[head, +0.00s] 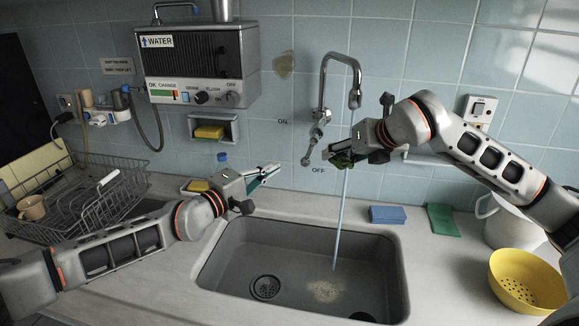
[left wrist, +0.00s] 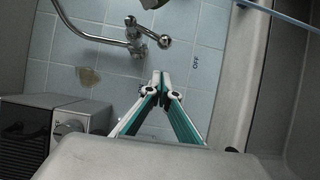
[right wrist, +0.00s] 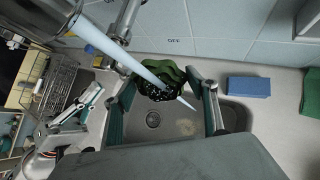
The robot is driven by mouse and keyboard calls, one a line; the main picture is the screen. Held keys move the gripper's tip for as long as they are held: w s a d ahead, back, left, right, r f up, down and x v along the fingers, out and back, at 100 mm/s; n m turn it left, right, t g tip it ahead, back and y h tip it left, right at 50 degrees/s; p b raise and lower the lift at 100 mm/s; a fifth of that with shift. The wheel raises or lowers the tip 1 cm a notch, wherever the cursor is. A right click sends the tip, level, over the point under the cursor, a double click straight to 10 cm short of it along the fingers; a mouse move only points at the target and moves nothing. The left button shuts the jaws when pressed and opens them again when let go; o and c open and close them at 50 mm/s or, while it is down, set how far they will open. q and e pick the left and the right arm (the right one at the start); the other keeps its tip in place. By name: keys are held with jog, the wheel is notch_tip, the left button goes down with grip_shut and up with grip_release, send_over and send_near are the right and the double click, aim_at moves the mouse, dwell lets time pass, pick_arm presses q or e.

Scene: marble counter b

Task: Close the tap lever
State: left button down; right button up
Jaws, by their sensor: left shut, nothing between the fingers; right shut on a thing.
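The tap (head: 325,72) is on the tiled wall, its lever (head: 312,145) hanging steeply downward and slightly left between the ON and OFF (head: 318,170) labels. Water (head: 342,205) runs from the spout into the sink. The lever also shows in the left wrist view (left wrist: 150,38). My left gripper (head: 272,171) is shut and empty, apart from the lever, to its lower left; its tips meet in the left wrist view (left wrist: 160,77). My right gripper (head: 335,155) is just right of the lever, shut on a dark green bundle (right wrist: 165,76), which the stream crosses in the right wrist view.
The grey sink (head: 230,290) lies below. A dish rack (head: 90,200) stands left and a water heater (head: 195,60) hangs on the wall. A blue sponge (head: 387,214), a green cloth (head: 442,220), a white pot (head: 505,225) and a yellow colander (head: 525,280) are right.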

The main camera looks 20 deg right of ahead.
aim_at(310, 150)
pick_arm(q)
jog(key=d, duration=0.5)
jog(key=shift+s+d, duration=0.1)
jog(key=shift+d, duration=0.05)
jog(key=shift+s+d+f, duration=0.35)
jog(key=shift+d, duration=0.2)
jog(key=shift+s+d+f, duration=0.3)
jog(key=shift+d, duration=0.2)
jog(key=shift+a, duration=0.1)
